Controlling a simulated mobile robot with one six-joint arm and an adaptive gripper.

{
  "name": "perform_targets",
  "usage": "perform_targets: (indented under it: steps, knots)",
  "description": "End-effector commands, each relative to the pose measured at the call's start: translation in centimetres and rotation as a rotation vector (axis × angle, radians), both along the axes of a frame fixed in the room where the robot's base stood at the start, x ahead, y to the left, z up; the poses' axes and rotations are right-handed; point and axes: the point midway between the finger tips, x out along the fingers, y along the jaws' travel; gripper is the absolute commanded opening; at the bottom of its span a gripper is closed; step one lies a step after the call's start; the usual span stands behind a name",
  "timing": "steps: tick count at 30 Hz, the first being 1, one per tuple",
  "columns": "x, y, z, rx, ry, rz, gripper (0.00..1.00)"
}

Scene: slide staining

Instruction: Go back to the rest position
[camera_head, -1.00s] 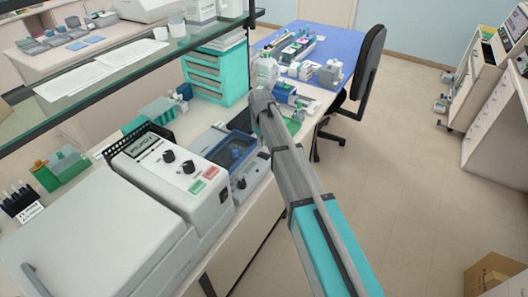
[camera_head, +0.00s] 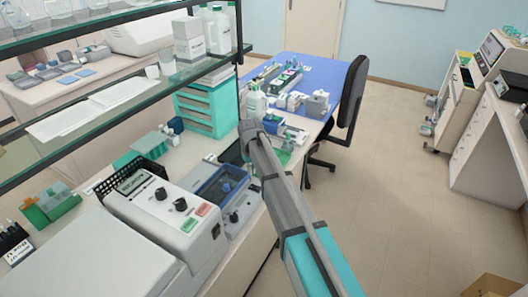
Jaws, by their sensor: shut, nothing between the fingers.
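My arm (camera_head: 290,205), grey with a teal section, reaches up from the bottom edge to a rounded grey joint in front of the bench. My gripper is not in view; what lies beyond that joint is hidden or cannot be made out. I see nothing held. The arm's upper end overlaps the right edge of the long bench in the picture; I cannot tell its height above it.
A white machine with knobs (camera_head: 165,210), a blue-lidded device (camera_head: 222,185) and teal drawers (camera_head: 208,112) stand on the bench. Glass shelves (camera_head: 95,115) overhang it at left. A black chair (camera_head: 352,95) stands by a blue-topped table (camera_head: 308,68).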

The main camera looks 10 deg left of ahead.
Motion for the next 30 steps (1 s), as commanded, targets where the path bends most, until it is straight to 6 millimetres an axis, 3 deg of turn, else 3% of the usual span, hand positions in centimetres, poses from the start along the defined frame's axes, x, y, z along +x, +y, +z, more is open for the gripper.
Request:
perform_targets:
  steps: [5,11,17,24,30]
  knots:
    - [-0.2,-0.4,0.0,0.0,0.0,-0.006,0.0]
    - [-1.8,-3.9,0.0,0.0,0.0,-0.059,0.0]
    - [-5.4,-11.0,0.0,0.0,0.0,-0.182,0.0]
    - [-11.6,-20.3,0.0,-0.001,-0.001,-0.367,0.0]
    - [-17.4,-26.4,0.0,-0.002,0.0,-0.517,0.0]
